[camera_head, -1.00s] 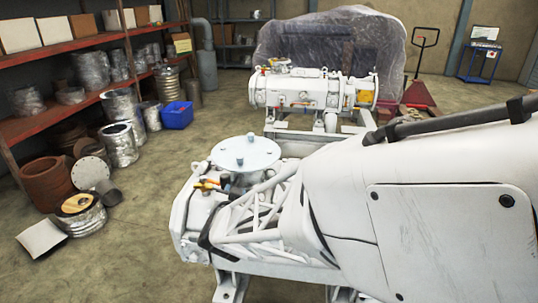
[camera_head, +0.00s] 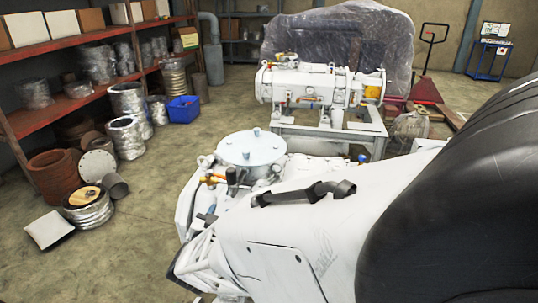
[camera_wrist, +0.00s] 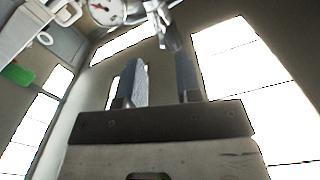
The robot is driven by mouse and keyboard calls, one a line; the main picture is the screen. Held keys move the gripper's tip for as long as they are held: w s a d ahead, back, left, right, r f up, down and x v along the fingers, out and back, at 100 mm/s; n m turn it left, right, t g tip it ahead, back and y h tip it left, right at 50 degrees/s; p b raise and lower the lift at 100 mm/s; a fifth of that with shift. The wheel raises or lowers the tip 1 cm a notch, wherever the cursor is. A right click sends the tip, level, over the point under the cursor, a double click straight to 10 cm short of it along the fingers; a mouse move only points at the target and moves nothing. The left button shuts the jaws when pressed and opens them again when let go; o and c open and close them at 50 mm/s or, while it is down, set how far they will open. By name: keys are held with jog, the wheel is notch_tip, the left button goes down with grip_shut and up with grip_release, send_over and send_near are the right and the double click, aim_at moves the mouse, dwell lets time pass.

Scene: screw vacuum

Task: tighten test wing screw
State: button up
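A white pump machine (camera_head: 195,187) with a round pale lid (camera_head: 250,149) stands in front of me, partly hidden by my arm. Yellow-orange handles (camera_head: 213,179) show beside the lid. In the wrist view my gripper (camera_wrist: 160,65) points up the picture with its two fingers apart and nothing between them. A metallic fitting (camera_wrist: 163,28) hangs just beyond the fingertips, near the right finger, and I see no grip on it. I cannot tell whether it is the test wing screw. A round gauge (camera_wrist: 105,11) is up and left of it. My gripper is hidden in the head view.
A second white machine (camera_head: 315,86) stands behind on a frame, with a plastic-wrapped bulk (camera_head: 345,40) at the back. Red shelves (camera_head: 100,98), wrapped parts and a blue bin (camera_head: 183,109) are at left.

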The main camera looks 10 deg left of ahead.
aim_at(227, 197)
jog(key=shift+w, duration=0.15)
jog(key=shift+w, duration=3.75)
grip_shut()
